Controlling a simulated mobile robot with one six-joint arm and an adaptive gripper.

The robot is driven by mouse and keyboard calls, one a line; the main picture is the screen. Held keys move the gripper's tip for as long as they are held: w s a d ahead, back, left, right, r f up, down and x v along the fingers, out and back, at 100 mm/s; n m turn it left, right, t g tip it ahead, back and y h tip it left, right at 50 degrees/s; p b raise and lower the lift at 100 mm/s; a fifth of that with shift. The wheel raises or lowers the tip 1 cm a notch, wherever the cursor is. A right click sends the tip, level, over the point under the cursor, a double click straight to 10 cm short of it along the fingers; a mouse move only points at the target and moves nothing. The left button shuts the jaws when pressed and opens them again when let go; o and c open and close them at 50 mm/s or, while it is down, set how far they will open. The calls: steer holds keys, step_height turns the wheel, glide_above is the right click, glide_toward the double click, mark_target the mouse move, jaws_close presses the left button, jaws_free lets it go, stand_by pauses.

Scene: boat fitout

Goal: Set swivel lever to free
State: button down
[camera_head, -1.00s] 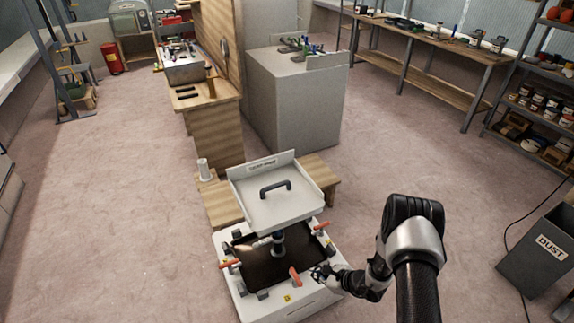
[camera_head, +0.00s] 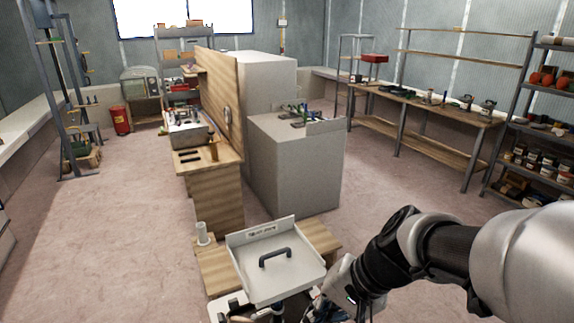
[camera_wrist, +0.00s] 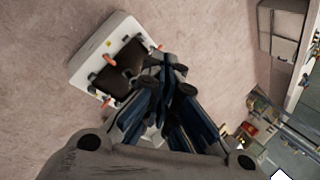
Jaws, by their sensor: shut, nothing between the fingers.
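The white seat-like tray (camera_head: 285,282) with a black handle (camera_head: 275,254) stands on a post above a white base, which the head view's lower edge mostly cuts off. In the wrist view the white base (camera_wrist: 83,64) shows a dark recess (camera_wrist: 124,68) and orange levers at its rim, one at the top (camera_wrist: 110,58), one lower left (camera_wrist: 106,100) and one at the right (camera_wrist: 161,48). I cannot tell which is the swivel lever, nor its setting. My gripper (camera_wrist: 172,72) is shut and empty, overlapping the base's edge in that view. The head view shows it only partly, right of the tray.
A low wooden bench (camera_head: 215,275) stands behind the tray, with a white cylinder (camera_head: 202,233) on it. A large grey cabinet (camera_head: 292,165) and a wooden counter (camera_head: 212,195) stand beyond. Floor is open at left and right. Shelves (camera_head: 530,165) line the right.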

steer(key=s+d+r+n+t+h, duration=0.1)
steer(key=s+d+r+n+h, duration=0.1)
steer(key=s+d, duration=0.2)
steer(key=s+d+r+n+t+h, duration=0.1)
steer(key=s+d+r+n+h, duration=0.2)
steer(key=s, duration=0.6)
steer(key=shift+d+t+h, duration=0.3)
steer(key=shift+d+t, duration=0.1)
steer(key=shift+d, duration=0.65)
